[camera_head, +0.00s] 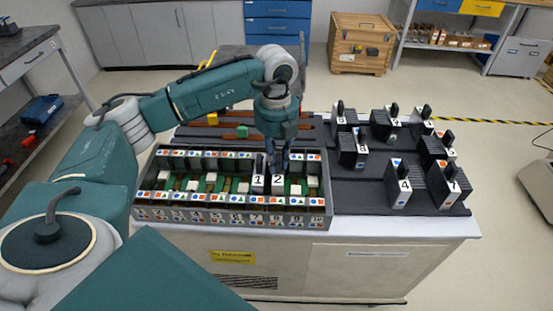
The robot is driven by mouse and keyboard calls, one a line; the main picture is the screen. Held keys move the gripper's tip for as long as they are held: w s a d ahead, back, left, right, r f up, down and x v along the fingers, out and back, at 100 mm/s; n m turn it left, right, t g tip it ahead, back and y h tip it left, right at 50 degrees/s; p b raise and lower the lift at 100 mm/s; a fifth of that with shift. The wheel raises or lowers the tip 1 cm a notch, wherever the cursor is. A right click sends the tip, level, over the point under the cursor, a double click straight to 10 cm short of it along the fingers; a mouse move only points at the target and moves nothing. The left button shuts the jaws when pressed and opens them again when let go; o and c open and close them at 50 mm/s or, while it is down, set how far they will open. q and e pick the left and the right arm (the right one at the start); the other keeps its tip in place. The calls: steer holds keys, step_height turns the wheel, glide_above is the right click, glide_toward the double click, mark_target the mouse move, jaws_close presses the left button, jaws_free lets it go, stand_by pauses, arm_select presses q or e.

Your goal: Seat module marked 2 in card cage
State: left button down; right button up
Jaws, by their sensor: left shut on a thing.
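The card cage (232,217) is a long open grey box on the cart, with numbered slots and coloured shape marks along its rims. The module marked 2 (278,184) stands upright in the right half of the cage, just right of the module marked 1 (258,184). My left gripper (278,160) points down from above and is shut on module 2 at its top. The gripper hides part of the module's upper end. I cannot tell how deep module 2 sits. My right gripper is not in view.
Several dark modules with white number labels, such as module 4 (400,187), stand on a dark ribbed mat (370,199) at right. Small coloured blocks, one green (242,131), lie behind the cage. A wooden crate (361,43) stands on the floor behind.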

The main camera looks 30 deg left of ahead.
arm_select(q)
steer(key=shift+f, duration=0.1)
steer(key=c, duration=1.5)
jaws_free()
step_height(320, 180, up, 12)
steer(key=shift+r, duration=0.1)
